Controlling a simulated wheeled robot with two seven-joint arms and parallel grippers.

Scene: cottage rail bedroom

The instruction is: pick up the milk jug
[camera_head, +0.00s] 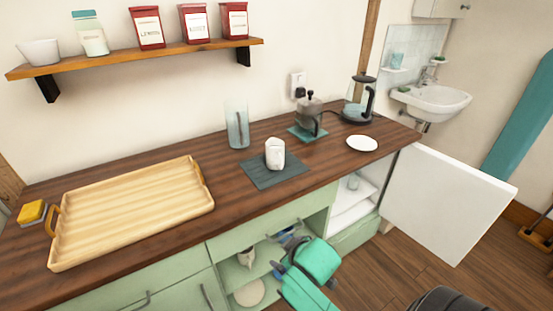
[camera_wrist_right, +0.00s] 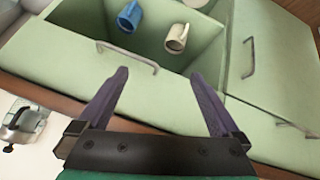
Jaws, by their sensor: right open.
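My right gripper (camera_head: 277,254) is at the front of the open green cabinet, below the counter edge. In the right wrist view my right gripper (camera_wrist_right: 158,78) has its fingers wide apart with nothing between them. A cream handled vessel (camera_wrist_right: 177,38) and a blue mug (camera_wrist_right: 130,17) are in the open compartment beyond the fingertips. The cream vessel also shows in the head view (camera_head: 246,258). A white vessel (camera_head: 275,153) stands upright on a dark mat (camera_head: 255,175) on the counter. I cannot tell which one is the milk jug. My left gripper is not in view.
A wooden tray (camera_head: 65,257) lies on the left of the counter. A glass vase (camera_head: 237,128), a metal pot (camera_head: 309,116), a kettle (camera_head: 360,103) and a white plate (camera_head: 362,143) stand farther right. An open white door (camera_head: 450,200) juts out at right.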

